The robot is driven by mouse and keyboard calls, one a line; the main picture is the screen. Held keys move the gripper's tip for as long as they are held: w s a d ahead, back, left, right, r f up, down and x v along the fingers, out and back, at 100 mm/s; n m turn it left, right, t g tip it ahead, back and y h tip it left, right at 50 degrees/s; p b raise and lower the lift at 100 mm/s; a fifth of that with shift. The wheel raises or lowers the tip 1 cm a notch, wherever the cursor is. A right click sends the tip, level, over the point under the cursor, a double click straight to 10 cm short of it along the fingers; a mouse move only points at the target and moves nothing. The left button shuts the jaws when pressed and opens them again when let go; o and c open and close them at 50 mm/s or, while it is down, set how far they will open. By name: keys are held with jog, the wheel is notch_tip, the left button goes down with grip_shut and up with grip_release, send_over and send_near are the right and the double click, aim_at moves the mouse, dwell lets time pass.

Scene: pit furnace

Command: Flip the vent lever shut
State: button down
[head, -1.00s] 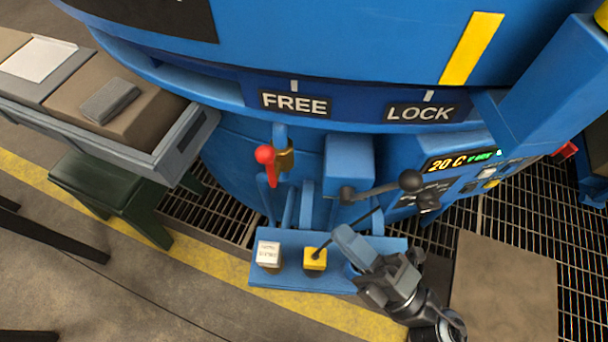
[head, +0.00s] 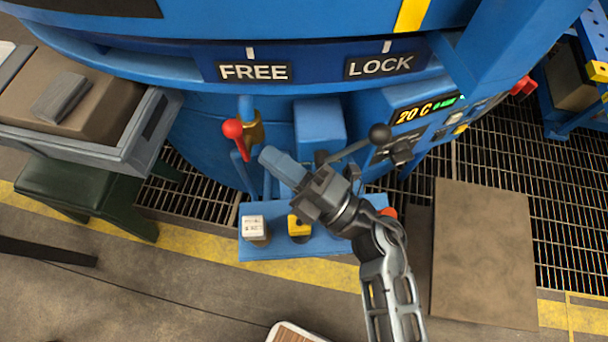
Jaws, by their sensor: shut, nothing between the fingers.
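My gripper (head: 270,157) is shut and empty in the head view. Its blue-grey fingertips point up and left, just right of and below the lever with a red knob (head: 232,128). The red-knobbed lever stands under the FREE sign, beside a brass fitting. A lever with a black knob (head: 380,134) reaches out to the right, under the LOCK sign. A yellow block (head: 299,227) sits on the blue shelf below my gripper; its thin rod is hidden now. No label shows which of these is the vent lever. Contact between fingers and lever cannot be told.
The blue furnace body carries the FREE sign (head: 253,71) and LOCK sign (head: 379,66). A white labelled block (head: 254,229) stands on the blue shelf (head: 330,245). A lit display (head: 411,115) is at right. A bench (head: 110,160) stands left. Floor in front is mostly clear.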

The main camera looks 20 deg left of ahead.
aim_at(240, 135)
jog(key=shift+x, duration=2)
jog(key=shift+r+p, duration=0.2)
jog(key=shift+p, duration=0.1)
